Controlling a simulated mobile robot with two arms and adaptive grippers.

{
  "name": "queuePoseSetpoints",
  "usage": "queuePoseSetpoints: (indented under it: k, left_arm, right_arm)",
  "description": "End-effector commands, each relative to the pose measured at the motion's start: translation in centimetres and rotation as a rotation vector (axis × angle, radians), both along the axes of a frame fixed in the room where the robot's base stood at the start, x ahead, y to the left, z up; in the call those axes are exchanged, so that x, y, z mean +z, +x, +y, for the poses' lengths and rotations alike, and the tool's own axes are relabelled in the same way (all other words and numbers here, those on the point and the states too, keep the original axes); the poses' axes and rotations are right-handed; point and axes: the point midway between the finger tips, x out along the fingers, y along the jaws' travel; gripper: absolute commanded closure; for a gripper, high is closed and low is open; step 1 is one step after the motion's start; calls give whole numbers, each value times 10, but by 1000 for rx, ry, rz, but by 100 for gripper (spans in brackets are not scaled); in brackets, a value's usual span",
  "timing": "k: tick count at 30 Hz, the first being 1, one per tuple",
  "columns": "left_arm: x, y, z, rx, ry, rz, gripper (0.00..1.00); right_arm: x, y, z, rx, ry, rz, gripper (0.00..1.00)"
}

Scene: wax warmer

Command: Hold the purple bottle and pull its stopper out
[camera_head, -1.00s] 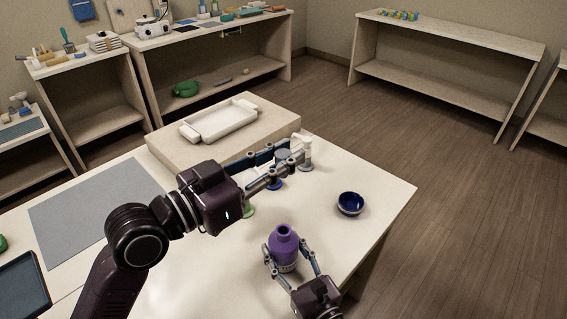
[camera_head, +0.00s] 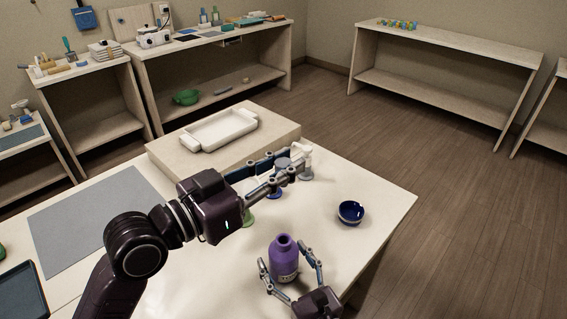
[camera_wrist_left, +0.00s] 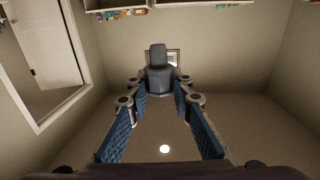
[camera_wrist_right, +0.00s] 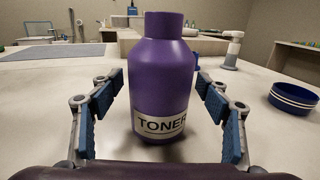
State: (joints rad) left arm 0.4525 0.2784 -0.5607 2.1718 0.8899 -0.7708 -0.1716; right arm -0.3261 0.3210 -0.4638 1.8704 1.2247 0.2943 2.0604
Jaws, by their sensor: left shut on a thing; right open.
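The purple bottle (camera_head: 283,262), labelled TONER, stands upright on the table with its neck open. It also shows in the right wrist view (camera_wrist_right: 163,85). My right gripper (camera_head: 291,272) is open, with one finger on each side of the bottle and gaps showing in the right wrist view. My left gripper (camera_head: 288,166) is shut on the dark grey stopper (camera_wrist_left: 158,75), held above the table and clear of the bottle. The stopper sits between the fingertips in the left wrist view, its narrower end showing.
A dark blue bowl (camera_head: 351,212) stands right of the bottle. A white pump bottle (camera_head: 305,162) and other small items stand behind my left gripper. A white tray (camera_head: 219,130) rests on a raised block (camera_head: 275,124). A grey mat (camera_head: 90,215) lies at left.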

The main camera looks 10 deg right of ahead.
Motion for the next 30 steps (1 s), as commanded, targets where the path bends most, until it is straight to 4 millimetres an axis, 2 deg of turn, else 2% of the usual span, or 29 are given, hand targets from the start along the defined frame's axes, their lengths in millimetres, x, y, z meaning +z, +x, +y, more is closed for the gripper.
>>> queuePoseSetpoints:
  k: [5,12,18,23,30]
  left_arm:
    - [0,0,0,0,0,0,100]
    - [0,0,0,0,0,0,100]
    - [0,0,0,0,0,0,100]
    - [0,0,0,0,0,0,100]
    - [0,0,0,0,0,0,100]
  right_arm:
    - [-2,-22,-6,2,-2,4,30]
    - [-2,-72,-19,4,-4,5,30]
    - [-2,-103,-28,2,-1,4,30]
    - [0,-113,-31,1,-1,1,30]
    - [0,-115,-31,1,0,1,30]
